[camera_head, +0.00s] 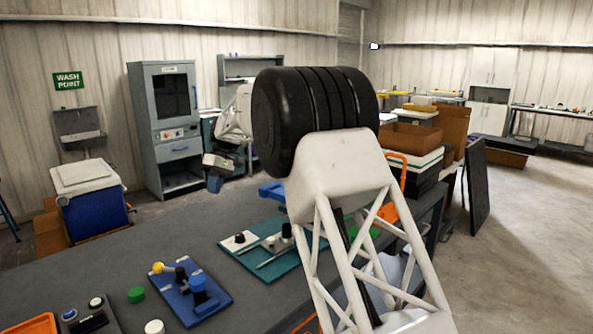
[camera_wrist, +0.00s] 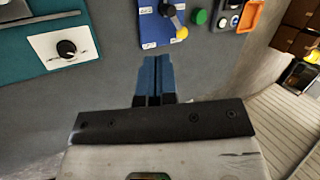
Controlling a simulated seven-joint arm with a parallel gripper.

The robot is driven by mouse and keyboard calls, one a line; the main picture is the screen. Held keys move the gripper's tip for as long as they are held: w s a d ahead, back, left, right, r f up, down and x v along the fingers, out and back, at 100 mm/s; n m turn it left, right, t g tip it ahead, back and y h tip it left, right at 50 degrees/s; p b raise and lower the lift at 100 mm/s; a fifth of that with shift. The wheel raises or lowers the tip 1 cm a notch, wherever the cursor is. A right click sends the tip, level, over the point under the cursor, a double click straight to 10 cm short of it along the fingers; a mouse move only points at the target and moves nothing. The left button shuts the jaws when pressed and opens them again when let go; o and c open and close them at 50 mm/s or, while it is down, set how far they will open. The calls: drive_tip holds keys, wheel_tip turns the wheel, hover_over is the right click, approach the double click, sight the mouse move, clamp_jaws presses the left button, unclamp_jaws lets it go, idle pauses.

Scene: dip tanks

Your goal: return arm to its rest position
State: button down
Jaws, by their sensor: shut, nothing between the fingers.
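My gripper (camera_wrist: 157,62) shows in the wrist view as two blue fingers pressed together, with nothing between them. It points over the dark table (camera_wrist: 110,60), apart from the things on it. In the head view, my gripper (camera_head: 215,183) hangs beyond the far edge of the table, in front of the grey cabinet's right side. My black joint and white lattice link fill the middle and right of the head view and hide part of the table.
A teal board (camera_head: 283,262) with knobs and a blue joystick board (camera_head: 190,297) lie on the table. A green button (camera_head: 136,294) and an orange tray (camera_head: 32,325) are at left. A grey cabinet (camera_head: 165,125) and a blue cooler (camera_head: 92,210) stand beyond.

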drive_tip(key=s+d+r+m+t, duration=0.25)
drive_tip(key=s+d+r, duration=0.25)
drive_tip(key=s+d, duration=0.8)
drive_tip(key=s+d+r+m+t, duration=0.2)
drive_tip(key=s+d+r+m, duration=0.2)
drive_tip(key=s+d, duration=0.9)
drive_tip(key=s+d+f+m+t, duration=0.1)
drive_tip(key=s+d+f, duration=0.2)
drive_tip(key=s+d, duration=0.3)
drive_tip(key=s+d+f+m+t+h, duration=0.1)
drive_tip(key=s+d+f, duration=0.3)
drive_tip(key=s, duration=1)
drive_tip(key=s+d+f+m+t+h, duration=0.1)
drive_tip(key=s+d+f+m, duration=0.2)
drive_tip(key=s+d, duration=0.5)
drive_tip(key=shift+s+d+f, duration=0.2)
drive_tip(key=shift+s+f, duration=0.3)
drive_tip(key=shift+s, duration=0.4)
drive_tip(key=shift+t, duration=0.25)
